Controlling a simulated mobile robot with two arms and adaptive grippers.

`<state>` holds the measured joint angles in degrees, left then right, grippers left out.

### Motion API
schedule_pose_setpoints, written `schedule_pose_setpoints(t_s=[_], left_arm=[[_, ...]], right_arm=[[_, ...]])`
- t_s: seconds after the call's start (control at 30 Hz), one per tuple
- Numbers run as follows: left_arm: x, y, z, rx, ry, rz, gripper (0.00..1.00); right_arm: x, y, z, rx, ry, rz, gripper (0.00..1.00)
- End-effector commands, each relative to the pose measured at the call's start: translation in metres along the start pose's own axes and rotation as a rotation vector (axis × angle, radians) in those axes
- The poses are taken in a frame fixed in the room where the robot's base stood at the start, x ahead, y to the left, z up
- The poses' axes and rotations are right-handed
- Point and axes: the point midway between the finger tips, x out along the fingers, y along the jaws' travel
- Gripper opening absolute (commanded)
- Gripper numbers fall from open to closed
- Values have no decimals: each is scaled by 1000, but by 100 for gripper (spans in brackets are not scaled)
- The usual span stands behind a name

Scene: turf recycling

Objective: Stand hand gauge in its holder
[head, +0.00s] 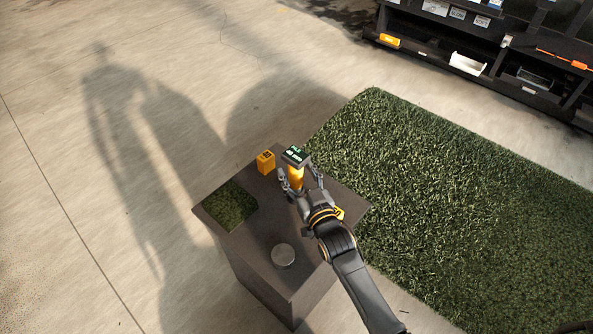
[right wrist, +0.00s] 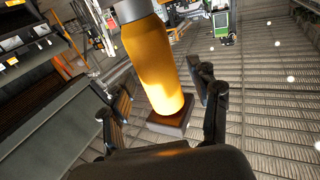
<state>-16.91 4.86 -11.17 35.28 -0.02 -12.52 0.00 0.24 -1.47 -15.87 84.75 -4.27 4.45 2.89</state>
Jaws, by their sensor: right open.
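The hand gauge has a yellow handle (head: 296,176) and a dark display head (head: 295,155) with lit green and white text. It appears upright above the top of the dark pedestal (head: 245,270). In the right wrist view, the yellow handle (right wrist: 158,65) ends at a small dark brown block (right wrist: 171,120), apparently the holder. I cannot tell whether the handle is seated in it or just in front of it. My right gripper (head: 303,186) is open, its fingers (right wrist: 166,105) on either side of the handle. My left gripper is not in view.
A small yellow box (head: 266,162), a turf sample (head: 231,206) and a silver disc (head: 283,255) are on the pedestal. A large turf mat (head: 450,190) lies on the right. A dark shelf unit (head: 480,45) stands at the back right. The floor on the left is clear.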

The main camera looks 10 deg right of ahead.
Motion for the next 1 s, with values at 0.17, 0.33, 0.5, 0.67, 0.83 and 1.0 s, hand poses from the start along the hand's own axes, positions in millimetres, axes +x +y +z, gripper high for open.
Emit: schedule_pose_setpoints(t_s=[0.17, 0.33, 0.5, 0.67, 0.83, 1.0], left_arm=[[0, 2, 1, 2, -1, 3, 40], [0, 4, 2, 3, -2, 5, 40], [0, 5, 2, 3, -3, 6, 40], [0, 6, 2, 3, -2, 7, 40], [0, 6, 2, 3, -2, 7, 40], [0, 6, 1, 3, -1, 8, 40]], right_arm=[[-26, 0, 1, 0, -2, -1, 62], [-52, 0, 0, 0, -1, -1, 62], [-69, 0, 0, 0, 0, 0, 62], [-75, 0, -1, 0, 2, 0, 62], [-75, 0, -1, 0, 2, 0, 62], [-75, 0, -1, 0, 2, 0, 62]])
